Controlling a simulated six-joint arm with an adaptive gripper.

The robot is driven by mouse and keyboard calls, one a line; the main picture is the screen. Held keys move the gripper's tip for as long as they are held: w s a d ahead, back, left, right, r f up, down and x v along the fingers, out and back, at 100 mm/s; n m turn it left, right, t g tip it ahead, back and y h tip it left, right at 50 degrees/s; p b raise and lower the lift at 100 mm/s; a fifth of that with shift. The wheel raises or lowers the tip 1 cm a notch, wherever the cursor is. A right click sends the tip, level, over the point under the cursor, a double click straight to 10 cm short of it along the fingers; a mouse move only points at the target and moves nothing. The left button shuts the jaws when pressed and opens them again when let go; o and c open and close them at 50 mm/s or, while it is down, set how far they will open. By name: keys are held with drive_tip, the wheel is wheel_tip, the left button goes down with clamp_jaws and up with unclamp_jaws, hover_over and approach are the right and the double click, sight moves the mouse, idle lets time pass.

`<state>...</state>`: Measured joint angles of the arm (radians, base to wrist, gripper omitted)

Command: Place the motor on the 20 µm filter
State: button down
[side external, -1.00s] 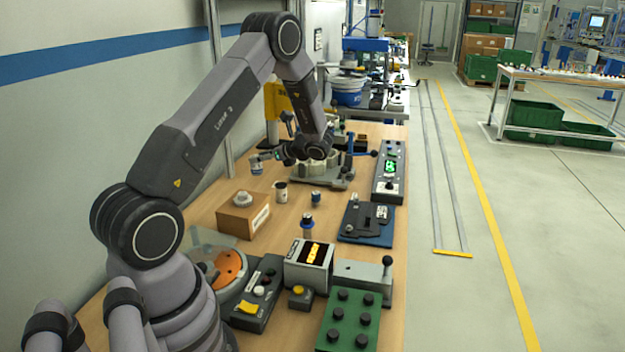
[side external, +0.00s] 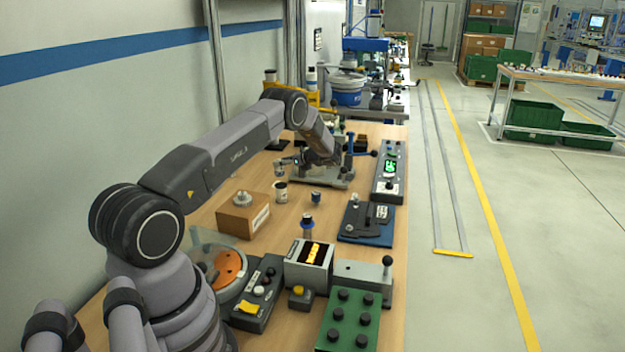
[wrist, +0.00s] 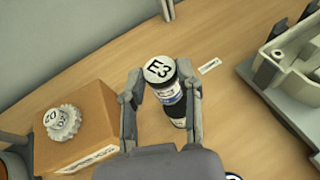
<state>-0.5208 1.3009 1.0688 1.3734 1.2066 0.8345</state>
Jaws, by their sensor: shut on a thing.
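My gripper (wrist: 160,95) is shut on an upright cylinder with a white top marked E3, which I take as the motor (wrist: 158,70); it has a blue-and-white label. Black shows below the label, and I cannot tell where the held piece ends. In the side external view my gripper (side external: 282,164) is just above a small white-and-dark can (side external: 281,193) on the bench, perhaps the 20 µm filter. Its wording is unreadable, and I cannot tell whether the two touch.
A cardboard box (side external: 243,218) with a white toothed part (side external: 242,198) on top stands close by. A grey fixture (wrist: 285,80) is on the other side.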

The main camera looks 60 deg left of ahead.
drive_tip(key=shift+w+a+f, duration=0.1)
drive_tip(key=shift+a+f, duration=0.05)
drive_tip(key=shift+f, duration=1.55)
drive_tip(key=shift+f, duration=0.2)
drive_tip(key=c, duration=0.7)
unclamp_jaws()
drive_tip(key=shift+c, duration=0.2)
